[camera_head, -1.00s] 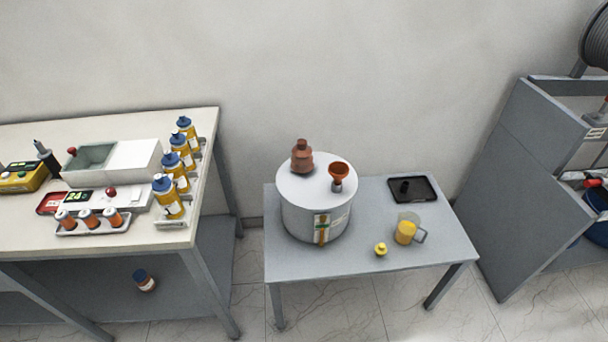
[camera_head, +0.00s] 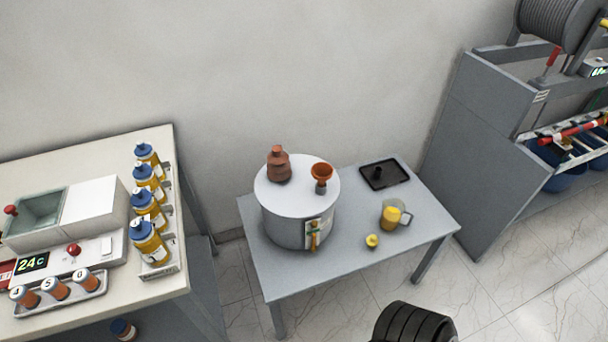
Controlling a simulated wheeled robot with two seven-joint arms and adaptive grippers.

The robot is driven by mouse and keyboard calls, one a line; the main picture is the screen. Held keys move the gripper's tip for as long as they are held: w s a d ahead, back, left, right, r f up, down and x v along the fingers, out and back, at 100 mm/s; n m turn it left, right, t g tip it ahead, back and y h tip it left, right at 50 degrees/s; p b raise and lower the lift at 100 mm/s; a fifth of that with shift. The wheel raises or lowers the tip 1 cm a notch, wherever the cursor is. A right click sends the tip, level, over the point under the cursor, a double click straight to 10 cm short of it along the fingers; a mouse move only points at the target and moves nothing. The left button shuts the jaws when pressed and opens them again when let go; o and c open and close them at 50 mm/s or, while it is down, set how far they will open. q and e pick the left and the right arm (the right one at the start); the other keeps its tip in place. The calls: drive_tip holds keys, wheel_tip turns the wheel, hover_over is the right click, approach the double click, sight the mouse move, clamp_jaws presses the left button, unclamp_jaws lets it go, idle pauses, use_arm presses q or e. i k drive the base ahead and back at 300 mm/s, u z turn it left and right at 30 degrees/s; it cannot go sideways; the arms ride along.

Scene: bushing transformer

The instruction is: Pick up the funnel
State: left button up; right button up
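The orange-brown funnel (camera_head: 322,174) stands upright on the right part of the top of the grey cylindrical transformer (camera_head: 284,222). A brown ribbed bushing (camera_head: 279,166) stands beside it, to the left. The transformer sits on the left part of a small grey table (camera_head: 350,266). A black ribbed part, probably of my own arm, shows at the bottom edge, well in front of the table. Neither gripper's fingers are in view.
A yellow-filled jug (camera_head: 391,215), a small yellow cap (camera_head: 372,241) and a black tray (camera_head: 384,173) are on the table's right part. A bench with several blue-capped bottles (camera_head: 149,243) stands left. A grey cabinet (camera_head: 470,140) stands right.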

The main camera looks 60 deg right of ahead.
sight(322, 172)
drive_tip(key=z, duration=0.4)
drive_tip(key=i, duration=0.5)
drive_tip(key=z, duration=0.55)
